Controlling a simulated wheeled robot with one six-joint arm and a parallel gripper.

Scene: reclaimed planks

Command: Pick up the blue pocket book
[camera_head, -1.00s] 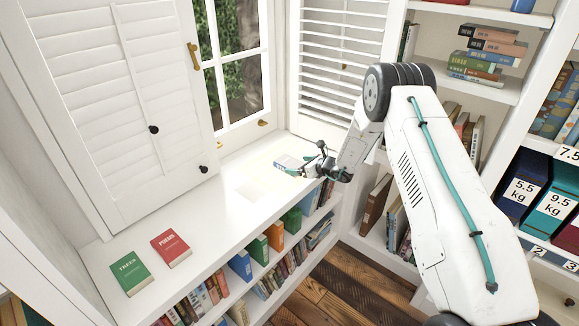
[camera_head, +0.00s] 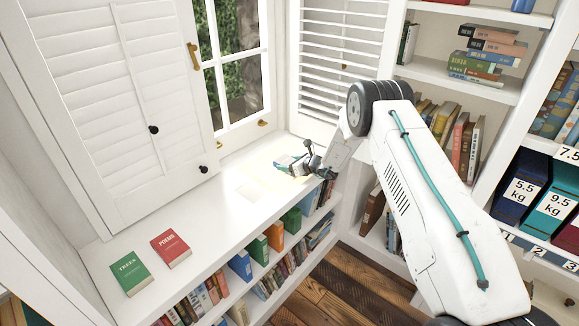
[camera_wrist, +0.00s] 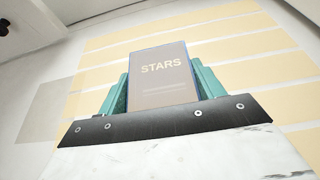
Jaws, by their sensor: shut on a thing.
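The blue pocket book, titled STARS (camera_wrist: 160,88), sits between the two teal fingers of my gripper (camera_wrist: 160,74) in the wrist view. Its cover faces the camera and looks greyish, with thin blue edges. The fingers are shut on its two sides. In the head view, my gripper (camera_head: 296,166) is at the far end of the white sill, by the window corner. Only a small part of the book (camera_head: 283,160) shows there, the rest hidden by the gripper. I cannot tell whether the book touches the sill.
A green book (camera_head: 130,273) and a red book (camera_head: 171,248) lie on the near part of the white sill (camera_head: 205,222). The sill between them and my gripper is clear. Shutters stand behind it; filled bookshelves are below and at right.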

